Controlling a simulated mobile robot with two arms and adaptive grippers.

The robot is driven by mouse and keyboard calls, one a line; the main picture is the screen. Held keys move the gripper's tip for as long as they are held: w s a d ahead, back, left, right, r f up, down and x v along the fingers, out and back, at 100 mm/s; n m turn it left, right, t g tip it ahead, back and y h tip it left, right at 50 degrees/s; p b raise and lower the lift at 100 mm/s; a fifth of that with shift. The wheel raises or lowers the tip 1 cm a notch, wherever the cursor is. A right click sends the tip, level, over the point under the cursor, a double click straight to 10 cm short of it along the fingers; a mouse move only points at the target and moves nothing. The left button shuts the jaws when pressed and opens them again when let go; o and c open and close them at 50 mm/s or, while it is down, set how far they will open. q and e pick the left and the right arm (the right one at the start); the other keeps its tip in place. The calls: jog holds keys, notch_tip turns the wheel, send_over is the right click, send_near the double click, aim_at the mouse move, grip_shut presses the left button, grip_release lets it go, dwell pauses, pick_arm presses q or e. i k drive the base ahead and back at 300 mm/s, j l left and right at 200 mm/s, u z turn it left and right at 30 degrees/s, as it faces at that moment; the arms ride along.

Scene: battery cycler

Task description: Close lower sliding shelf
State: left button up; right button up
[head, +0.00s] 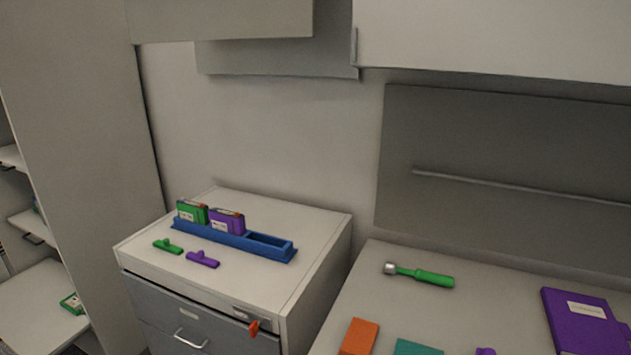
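A lower shelf board (35,296) shows at the bottom left, inside or in front of the tall cabinet (85,140). It reaches further into view than the shelves above it and looks pulled out. A green battery-like item (71,303) lies on it near its right edge. A middle shelf (38,226) with a dark handle sits above it, and an upper shelf (10,157) is higher still. The left and bottom parts of the lower shelf are cut off by the frame. Neither of my grippers is in view.
A drawer cabinet (316,248) carries a blue rack (268,238) with green and purple packs, and two small connectors. An orange key-like piece (254,327) sticks out at its front. A table (480,310) at right holds a green-handled tool (425,277) and a purple box (580,318).

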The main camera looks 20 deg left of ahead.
aim_at(34, 321)
jog(key=u, duration=2.65)
jog(key=i+j+z, duration=0.1)
jog(key=i, duration=0.3)
